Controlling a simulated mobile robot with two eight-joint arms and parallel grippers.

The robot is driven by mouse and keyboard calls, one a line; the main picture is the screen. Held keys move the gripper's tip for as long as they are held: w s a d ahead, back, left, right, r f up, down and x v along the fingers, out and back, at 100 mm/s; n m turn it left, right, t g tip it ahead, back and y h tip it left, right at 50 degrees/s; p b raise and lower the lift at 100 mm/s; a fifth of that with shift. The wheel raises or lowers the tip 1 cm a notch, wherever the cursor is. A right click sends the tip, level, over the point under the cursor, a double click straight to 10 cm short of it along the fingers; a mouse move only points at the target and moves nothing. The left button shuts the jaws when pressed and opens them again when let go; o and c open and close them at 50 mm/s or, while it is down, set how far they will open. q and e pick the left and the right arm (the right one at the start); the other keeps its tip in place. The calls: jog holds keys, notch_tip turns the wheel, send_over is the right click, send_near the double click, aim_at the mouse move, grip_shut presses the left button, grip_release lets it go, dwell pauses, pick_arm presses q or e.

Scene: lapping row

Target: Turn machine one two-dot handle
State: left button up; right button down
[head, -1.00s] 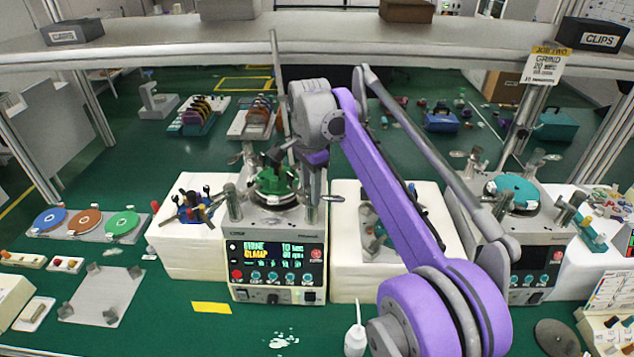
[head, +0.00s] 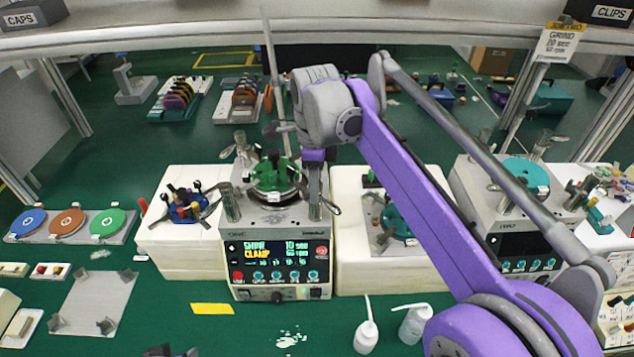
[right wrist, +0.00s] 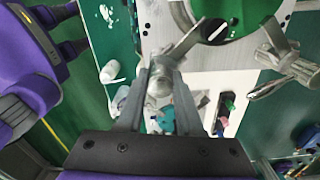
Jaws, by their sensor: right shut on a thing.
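Machine one (head: 278,291) is the middle white unit with a lit panel reading a clamp message. A green round plate (head: 274,181) lies on top, with metal posts and levers around it. My right gripper (head: 315,190) reaches down at the right post of this machine. In the right wrist view its fingers (right wrist: 158,95) are shut on a metal clamp handle (right wrist: 186,42), whose round hub lies between them. Dots on the handle are too small to see. My left gripper (head: 172,351) barely shows at the bottom edge, its dark fingertips apart, with nothing seen between them.
A second machine with a teal plate (head: 526,174) stands at the right. White blocks flank machine one, the left bearing a blue fixture (head: 186,208). Two white bottles (head: 366,336) stand in front. Coloured discs (head: 67,223) lie at the left. A shelf (head: 200,30) spans above.

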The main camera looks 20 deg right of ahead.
pick_arm(q)
jog(key=shift+w+r, duration=0.1)
jog(key=shift+r, duration=0.05)
pick_arm(e)
jog(key=shift+m, duration=0.7)
jog(key=c, duration=0.6)
grip_release()
jog(key=shift+o, duration=0.2)
pick_arm(q)
jog(key=shift+w+r+p, duration=0.25)
jog(key=shift+r+p, duration=0.1)
jog(key=shift+r, duration=0.15)
jog(key=shift+w+r+p, duration=0.25)
jog(key=shift+r+p, duration=0.1)
jog(key=shift+r, duration=0.1)
pick_arm(e)
notch_tip(320, 180, up, 11)
pick_arm(q)
jog(key=shift+s, duration=0.1)
pick_arm(e)
jog(key=shift+f, duration=0.15)
